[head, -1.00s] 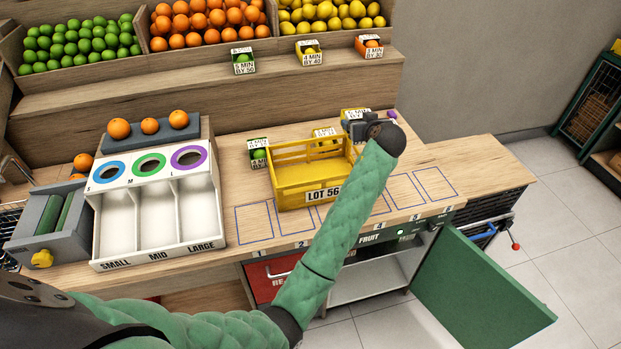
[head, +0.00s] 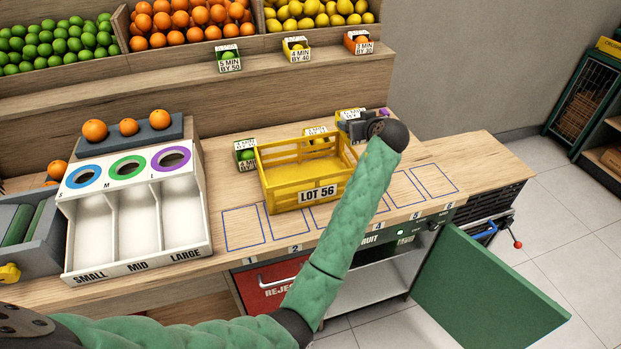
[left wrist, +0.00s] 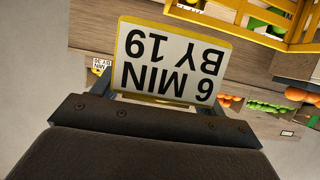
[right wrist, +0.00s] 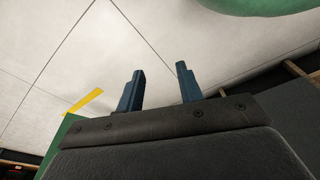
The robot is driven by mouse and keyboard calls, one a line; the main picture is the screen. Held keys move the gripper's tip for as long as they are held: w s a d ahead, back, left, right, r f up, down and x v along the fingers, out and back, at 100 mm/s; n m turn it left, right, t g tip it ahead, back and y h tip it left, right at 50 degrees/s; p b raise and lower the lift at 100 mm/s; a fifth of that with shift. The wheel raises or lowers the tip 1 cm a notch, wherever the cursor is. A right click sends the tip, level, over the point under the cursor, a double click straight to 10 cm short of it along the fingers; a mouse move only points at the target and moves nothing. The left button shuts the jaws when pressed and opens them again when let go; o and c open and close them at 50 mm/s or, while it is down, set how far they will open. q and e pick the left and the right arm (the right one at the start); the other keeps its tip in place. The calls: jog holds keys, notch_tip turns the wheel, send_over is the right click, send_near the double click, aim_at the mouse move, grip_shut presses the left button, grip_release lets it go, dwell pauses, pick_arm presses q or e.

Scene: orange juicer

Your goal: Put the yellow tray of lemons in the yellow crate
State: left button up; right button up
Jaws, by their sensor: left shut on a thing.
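The yellow crate (head: 318,193), marked LOT 56, stands on the counter and looks empty inside. My left gripper (head: 356,128) is just right of its back right corner. It is shut on a yellow tray (head: 345,116), mostly hidden behind the gripper. In the left wrist view its card (left wrist: 165,62), reading 6 MIN BY 19 upside down, is between the fingers. I cannot tell whether this tray is clear of the counter, and its fruit is hidden. Another yellow tray (head: 316,134) stands behind the crate. My right gripper (right wrist: 160,85) is open and empty, away from the counter.
A green tray of limes (head: 246,154) stands left of the crate. The white sorting box (head: 137,205) is further left. Blue outlined slots (head: 243,228) line the counter's front edge. A green door (head: 490,290) hangs open below at the right.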

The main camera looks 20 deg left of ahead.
pick_arm(q)
jog(key=s+a+f+p, duration=0.5)
jog(key=a+f+p, duration=0.3)
jog(key=a+f, duration=0.2)
jog(key=shift+s+f, duration=0.3)
jog(key=shift+f, duration=0.05)
pick_arm(e)
jog(key=s+d+f, duration=0.2)
jog(key=s+f, duration=0.1)
jog(key=s, duration=0.5)
jog(key=s+d+f, duration=0.3)
jog(key=s+f, duration=0.1)
jog(key=s, duration=0.4)
jog(key=shift+d+g, duration=0.15)
jog(key=shift+g, duration=0.15)
jog(key=shift+f, duration=0.1)
pick_arm(q)
jog(key=shift+f, duration=0.2)
pick_arm(e)
jog(key=shift+w, duration=0.4)
pick_arm(q)
jog(key=shift+s+f, duration=0.1)
jog(key=shift+f, duration=0.15)
pick_arm(e)
jog(key=shift+w+a, duration=0.25)
jog(key=shift+w, duration=0.35)
